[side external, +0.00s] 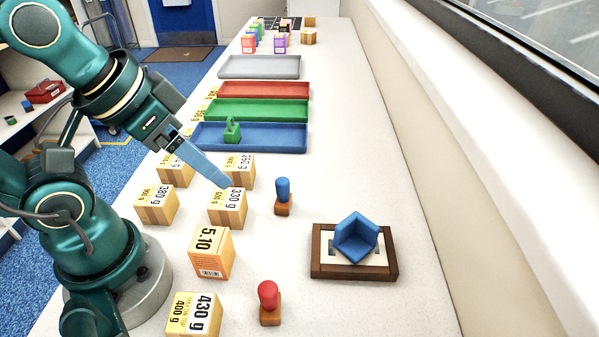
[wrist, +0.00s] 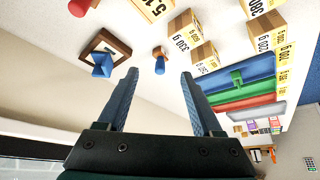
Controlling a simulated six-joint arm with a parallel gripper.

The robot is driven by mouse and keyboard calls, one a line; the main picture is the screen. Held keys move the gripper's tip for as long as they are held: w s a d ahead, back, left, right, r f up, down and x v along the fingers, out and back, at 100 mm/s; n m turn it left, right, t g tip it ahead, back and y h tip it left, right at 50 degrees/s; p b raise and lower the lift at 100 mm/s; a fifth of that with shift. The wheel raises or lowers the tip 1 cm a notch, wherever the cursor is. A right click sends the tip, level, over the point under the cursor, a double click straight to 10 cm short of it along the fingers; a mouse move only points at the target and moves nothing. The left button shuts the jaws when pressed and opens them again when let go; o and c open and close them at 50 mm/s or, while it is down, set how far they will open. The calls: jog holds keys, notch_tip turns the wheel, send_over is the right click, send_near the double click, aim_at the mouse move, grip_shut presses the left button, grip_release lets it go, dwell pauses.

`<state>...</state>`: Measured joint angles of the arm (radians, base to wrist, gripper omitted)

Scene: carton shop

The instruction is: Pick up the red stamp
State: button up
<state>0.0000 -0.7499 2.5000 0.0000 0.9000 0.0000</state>
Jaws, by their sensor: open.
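The red stamp (side external: 268,295) stands upright on its brown wooden base near the front of the table, right of the 430 g carton. In the wrist view only part of the red stamp (wrist: 80,7) shows, at the top left edge. My gripper (side external: 225,184) is above the table beside the 330 g carton, well behind the red stamp and apart from it. In the wrist view my gripper (wrist: 160,73) has its two blue fingers spread, with nothing held between them.
A blue stamp (side external: 282,189) stands between my gripper and the wooden frame (side external: 324,271) holding a blue corner piece (side external: 357,238). Several cartons (side external: 194,316) line the left side. Blue (side external: 290,141), green, red and grey trays lie behind. The right strip is clear.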

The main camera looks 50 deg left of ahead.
jog(key=n+g+h, duration=0.9)
jog(key=g, duration=0.6)
send_over(268, 305)
jog(key=w+a, duration=0.2)
notch_tip(268, 305, down, 6)
notch_tip(268, 305, down, 6)
jog(key=shift+f, duration=0.25)
jog(key=x, duration=0.4)
jog(key=shift+s+d+f, duration=0.15)
jog(key=shift+s+d, duration=0.1)
jog(key=shift+d, duration=0.05)
grip_shut()
